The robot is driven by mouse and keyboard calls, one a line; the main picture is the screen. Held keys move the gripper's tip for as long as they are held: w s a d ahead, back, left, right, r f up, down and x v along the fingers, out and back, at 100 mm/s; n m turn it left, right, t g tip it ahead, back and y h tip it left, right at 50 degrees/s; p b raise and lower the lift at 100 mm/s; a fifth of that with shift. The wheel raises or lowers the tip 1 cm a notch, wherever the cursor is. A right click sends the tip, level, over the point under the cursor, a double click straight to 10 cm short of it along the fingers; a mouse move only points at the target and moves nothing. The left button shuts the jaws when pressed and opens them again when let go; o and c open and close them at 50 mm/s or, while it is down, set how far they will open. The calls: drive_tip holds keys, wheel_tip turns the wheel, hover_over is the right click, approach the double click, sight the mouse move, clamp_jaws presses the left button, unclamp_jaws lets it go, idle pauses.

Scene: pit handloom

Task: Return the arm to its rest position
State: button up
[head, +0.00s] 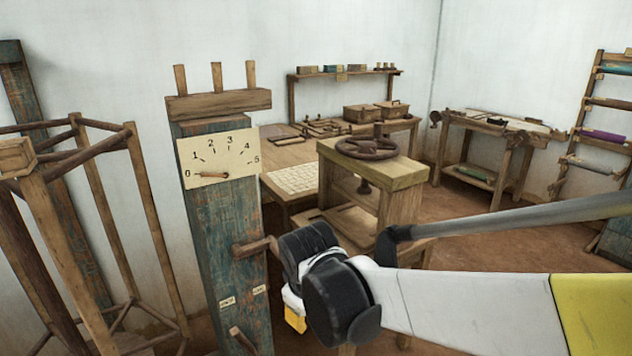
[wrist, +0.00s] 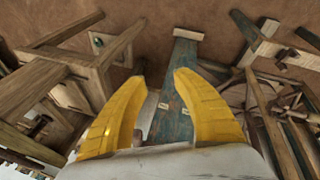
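My gripper (head: 295,318) shows in the head view at lower centre, mostly hidden behind my dark wrist joint, just right of a blue-green post (head: 222,240). In the wrist view my gripper (wrist: 160,77) has its two yellow fingers spread apart, with no object clearly held between them. The post (wrist: 182,60) shows beyond and between the fingers. My arm stretches in from the right edge of the head view.
The post carries a 0–5 dial (head: 218,157) with its pointer at 0. An upper wooden handle (head: 255,247) sticks out close to my wrist, and a lower one (head: 243,340) is below. A press with a handwheel (head: 375,148) stands behind my arm. A wooden frame (head: 95,190) stands left.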

drive_tip(key=s+d+r+m+t, duration=0.1)
drive_tip(key=s+d+m, duration=0.4)
drive_tip(key=d, duration=0.5)
drive_tip(key=s+d+r+m+t, duration=0.1)
drive_tip(key=s+d+r+m, duration=0.2)
drive_tip(key=s+d, duration=0.6)
drive_tip(key=shift+s+d+r+m+t, duration=0.4)
drive_tip(key=shift+d+m, duration=0.35)
drive_tip(key=shift+m, duration=0.35)
